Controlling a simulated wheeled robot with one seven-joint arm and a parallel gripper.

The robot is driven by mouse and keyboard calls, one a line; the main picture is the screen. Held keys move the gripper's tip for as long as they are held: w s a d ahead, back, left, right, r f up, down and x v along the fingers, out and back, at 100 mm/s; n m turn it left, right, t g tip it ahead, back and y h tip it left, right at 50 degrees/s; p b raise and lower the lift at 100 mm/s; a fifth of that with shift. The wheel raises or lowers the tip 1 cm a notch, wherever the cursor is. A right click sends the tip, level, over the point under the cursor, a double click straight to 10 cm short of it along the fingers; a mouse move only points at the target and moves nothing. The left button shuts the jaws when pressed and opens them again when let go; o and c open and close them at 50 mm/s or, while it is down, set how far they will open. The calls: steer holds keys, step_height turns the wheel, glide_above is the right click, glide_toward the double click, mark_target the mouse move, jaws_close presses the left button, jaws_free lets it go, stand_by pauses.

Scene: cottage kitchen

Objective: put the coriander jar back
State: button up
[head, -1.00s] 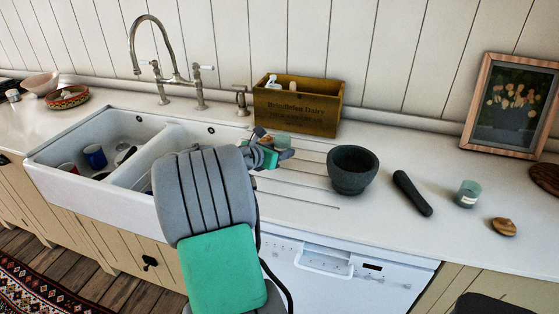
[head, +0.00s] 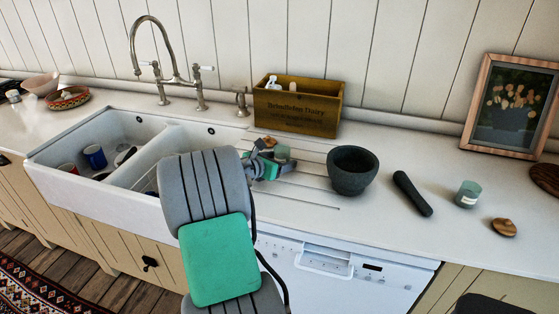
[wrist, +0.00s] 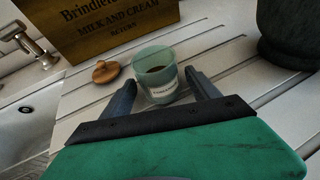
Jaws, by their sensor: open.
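A small greenish glass jar (wrist: 156,77) with a white label stands on the grooved drainboard in the wrist view; its label is too blurred to read surely. It has no lid on and something dark inside. My gripper (wrist: 160,88) is open, with its fingers to either side of the jar's near part and not visibly closed on it. In the head view the jar (head: 282,153) shows just beyond my gripper (head: 270,164). A round wooden lid (wrist: 106,71) lies left of the jar.
A wooden crate (head: 297,108) stands behind the jar and a dark mortar (head: 352,171) to its right. A pestle (head: 412,193), a second glass jar (head: 467,194) and another wooden lid (head: 504,227) lie further right. The sink (head: 110,150) is left.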

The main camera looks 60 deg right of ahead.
steer(key=shift+a+r, duration=0.25)
steer(key=v, duration=1.1)
steer(key=shift+a+r, duration=0.15)
steer(key=shift+a, duration=0.05)
steer(key=shift+r, duration=0.1)
